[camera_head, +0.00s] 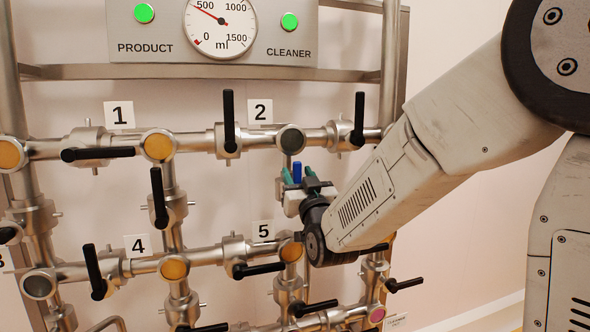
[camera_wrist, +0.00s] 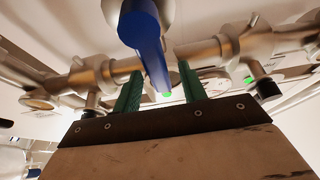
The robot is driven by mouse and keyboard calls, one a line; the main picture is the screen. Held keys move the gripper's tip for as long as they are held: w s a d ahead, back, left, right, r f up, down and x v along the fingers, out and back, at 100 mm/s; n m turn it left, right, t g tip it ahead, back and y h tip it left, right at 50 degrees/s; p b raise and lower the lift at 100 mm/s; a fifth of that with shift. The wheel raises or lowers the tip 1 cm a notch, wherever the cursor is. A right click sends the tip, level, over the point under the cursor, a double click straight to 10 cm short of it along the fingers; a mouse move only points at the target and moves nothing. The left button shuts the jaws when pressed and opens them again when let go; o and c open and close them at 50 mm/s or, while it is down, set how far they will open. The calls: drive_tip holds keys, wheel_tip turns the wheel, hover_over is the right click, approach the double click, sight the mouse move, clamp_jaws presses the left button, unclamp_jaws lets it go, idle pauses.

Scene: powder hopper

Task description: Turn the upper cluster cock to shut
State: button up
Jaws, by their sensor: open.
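A blue-handled cock (camera_head: 297,172) shows below label 2, on the pipe that drops from the upper line; its body is mostly hidden by my gripper. In the wrist view the blue lever (camera_wrist: 148,45) reaches from the top down between my two green fingers. My gripper (camera_head: 298,176) is open, one finger on each side of the lever; it also shows in the wrist view (camera_wrist: 160,80). Gaps show beside the lever, and I cannot tell whether a finger touches it.
Black-handled cocks surround it: an upright one (camera_head: 228,120) left of label 2, another (camera_head: 359,118) to the right, and a level one (camera_head: 258,269) below label 5. The gauge panel (camera_head: 150,42) with two green lights is above. Pipes run close around my gripper.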

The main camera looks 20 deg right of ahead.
sight(299, 175)
drive_tip(key=shift+x, duration=1.65)
clamp_jaws()
drive_tip(key=shift+d, duration=0.1)
